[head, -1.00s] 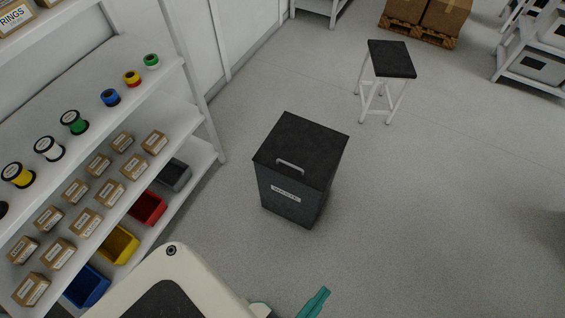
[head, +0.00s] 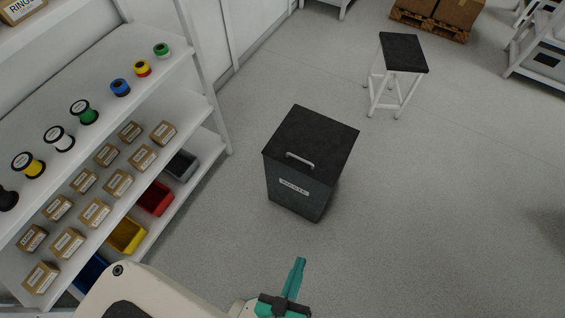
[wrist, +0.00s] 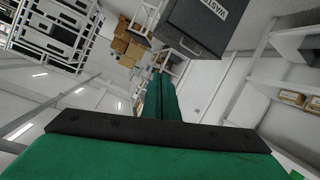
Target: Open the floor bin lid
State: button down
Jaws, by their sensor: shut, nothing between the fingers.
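The floor bin (head: 297,194) is a dark grey box with a white label on its front. Its black lid (head: 318,137) lies flat and closed on top, with a light bar handle (head: 299,160) near the front edge. My gripper (head: 299,264), green, is in the lower middle of the head view, in front of the bin and apart from it. Its fingers are together and empty. In the wrist view the gripper (wrist: 160,84) points ahead, and the bin (wrist: 196,28) shows at the top with its label and handle.
A white shelf (head: 215,150) with spools, cartons and coloured bins stands to the left of the bin. A black-topped stool (head: 403,52) stands behind the bin to the right. Cartons on a pallet (head: 430,26) are farther back. The floor (head: 440,210) to the right is clear.

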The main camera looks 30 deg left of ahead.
jog(key=w+a+f+n+g+y, duration=0.1)
jog(key=w+a+f+n, duration=0.1)
jog(key=w+f+n, duration=0.3)
jog(key=w+a+f+n+g, duration=0.1)
jog(key=a+f+n, duration=0.25)
jog(key=f, duration=0.25)
jog(key=n+t+h, duration=0.2)
jog(key=n+h, duration=0.1)
jog(key=n, duration=1.9)
send_near(287, 163)
jog(key=x, duration=0.2)
jog(key=r+x, duration=0.1)
jog(key=x, duration=0.2)
jog(key=r+x, duration=0.1)
jog(key=x, duration=0.2)
jog(key=shift+w+d+f, duration=0.1)
jog(key=shift+w+d, duration=0.2)
jog(key=shift+w, duration=0.15)
